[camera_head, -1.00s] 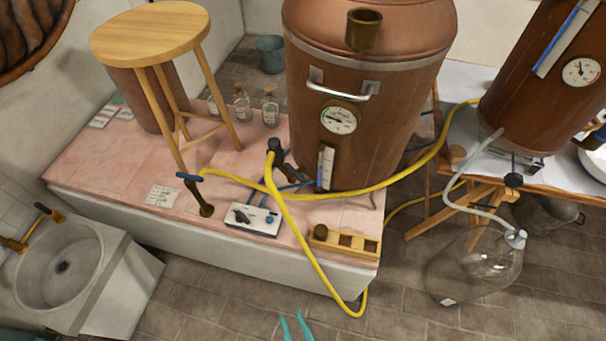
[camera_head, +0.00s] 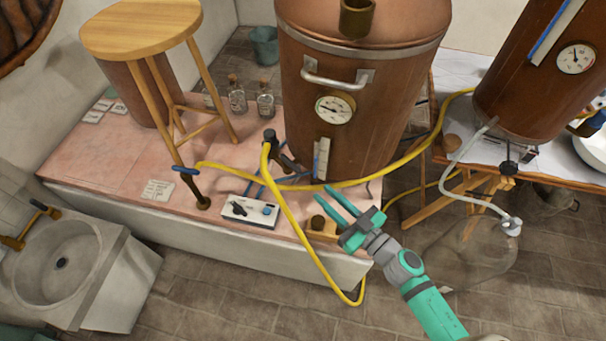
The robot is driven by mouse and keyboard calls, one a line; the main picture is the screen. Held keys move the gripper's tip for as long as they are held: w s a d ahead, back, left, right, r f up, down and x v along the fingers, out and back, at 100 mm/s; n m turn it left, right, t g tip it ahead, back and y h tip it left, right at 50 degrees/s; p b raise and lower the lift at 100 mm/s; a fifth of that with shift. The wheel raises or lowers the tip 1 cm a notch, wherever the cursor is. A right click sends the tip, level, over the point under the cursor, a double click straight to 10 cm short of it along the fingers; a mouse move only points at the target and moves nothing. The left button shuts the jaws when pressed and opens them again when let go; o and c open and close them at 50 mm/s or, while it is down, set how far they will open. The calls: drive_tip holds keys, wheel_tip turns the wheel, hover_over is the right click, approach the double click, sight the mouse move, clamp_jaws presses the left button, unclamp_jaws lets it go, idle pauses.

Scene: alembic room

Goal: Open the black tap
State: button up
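A black tap (camera_head: 270,137) stands upright at the front left of the large copper still (camera_head: 365,85), with a yellow hose (camera_head: 275,200) running from it. The position of its inner valve cannot be told. Another black knob (camera_head: 509,168) shows on the outlet of the right-hand copper vessel. My gripper (camera_head: 316,190) is teal, open and empty. In the picture it is right of and below the black tap, apart from it, its fingers pointing up and left. It covers part of a small wooden rack on the pink ledge.
A white control box (camera_head: 249,212) lies on the pink tiled ledge (camera_head: 100,165). A blue-handled tap (camera_head: 187,171), a wooden stool (camera_head: 140,30) and glass bottles (camera_head: 236,97) stand around it.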

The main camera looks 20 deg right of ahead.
approach(290, 164)
drive_tip(key=x, duration=0.3)
drive_tip(key=f+x, duration=0.1)
drive_tip(key=x, duration=0.1)
drive_tip(key=shift+w+d, duration=0.15)
drive_tip(key=shift+d, duration=0.1)
drive_tip(key=shift+c, duration=0.6)
clamp_jaws()
